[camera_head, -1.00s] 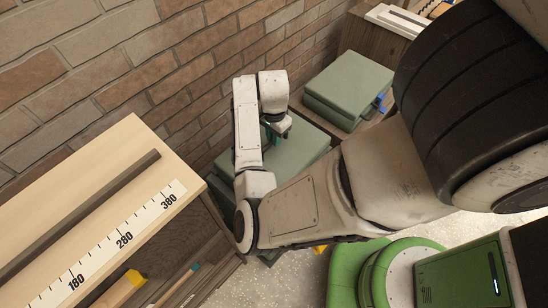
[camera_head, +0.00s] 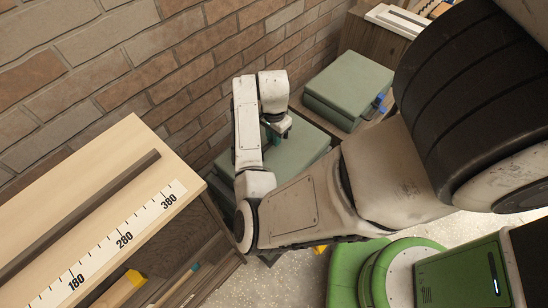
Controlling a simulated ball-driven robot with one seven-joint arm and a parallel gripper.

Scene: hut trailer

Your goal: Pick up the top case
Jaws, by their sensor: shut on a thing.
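A green case (camera_head: 304,150) lies flat in the gap between the wooden cabinet and the further stack, close to the brick wall. My gripper (camera_head: 272,137) points down at this case, near its left side, and is shut on some part of it. My own wrist and forearm hide the fingertips and much of the case's near side. A second stack of green cases (camera_head: 350,82) stands further back on the right, with a blue clip (camera_head: 379,101) at its right edge.
A wooden cabinet (camera_head: 140,150) with a printed scale (camera_head: 120,240) and a dark bar on top fills the left. A brick wall (camera_head: 150,60) runs behind. A dark wooden unit (camera_head: 372,38) stands at the back right. Speckled floor (camera_head: 440,226) shows at the lower right.

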